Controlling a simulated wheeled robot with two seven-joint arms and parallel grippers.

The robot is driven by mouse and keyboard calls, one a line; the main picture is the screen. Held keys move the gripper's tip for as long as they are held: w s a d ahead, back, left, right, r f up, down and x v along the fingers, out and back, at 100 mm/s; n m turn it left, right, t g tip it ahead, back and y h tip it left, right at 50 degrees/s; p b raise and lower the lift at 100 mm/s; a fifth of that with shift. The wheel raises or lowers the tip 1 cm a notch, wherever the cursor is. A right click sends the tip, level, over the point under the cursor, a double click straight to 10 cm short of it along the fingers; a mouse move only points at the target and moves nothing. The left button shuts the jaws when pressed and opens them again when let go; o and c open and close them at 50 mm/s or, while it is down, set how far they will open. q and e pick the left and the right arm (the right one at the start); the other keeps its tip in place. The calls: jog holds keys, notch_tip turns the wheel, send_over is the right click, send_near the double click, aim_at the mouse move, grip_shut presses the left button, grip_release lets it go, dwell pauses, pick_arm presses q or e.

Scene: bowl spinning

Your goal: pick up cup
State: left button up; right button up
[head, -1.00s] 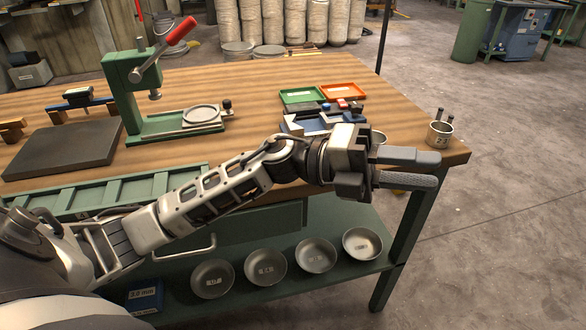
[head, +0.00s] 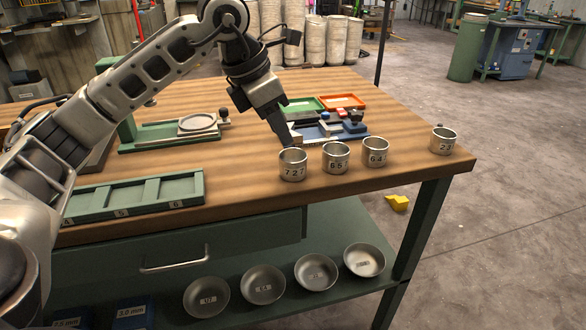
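Several metal cups with printed numbers stand upright on the wooden bench (head: 240,185). The cup marked 72 (head: 293,168) is leftmost in the front row, then the cup marked 65 (head: 336,160) and the cup marked 64 (head: 375,154). The cup marked 23 (head: 444,143) stands apart near the right corner. My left gripper (head: 288,143) points down at the back rim of the cup marked 72. Its fingers overlap in this view, so I cannot tell their opening or whether they touch the cup. My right gripper is not in view.
A green compartment tray (head: 135,195) lies at the front left. A green press base (head: 165,138) stands behind it. Green (head: 303,105) and orange (head: 344,101) trays lie behind the cups. Metal bowls (head: 263,284) sit on the lower shelf.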

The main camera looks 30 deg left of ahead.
aim_at(301, 175)
pick_arm(q)
jog(key=x, duration=0.3)
jog(key=shift+f, duration=0.15)
jog(key=shift+s+d+x, duration=0.1)
jog(key=shift+x, duration=1.25)
jog(key=shift+s+d+x, duration=0.1)
jog(key=shift+x, duration=1.25)
grip_shut()
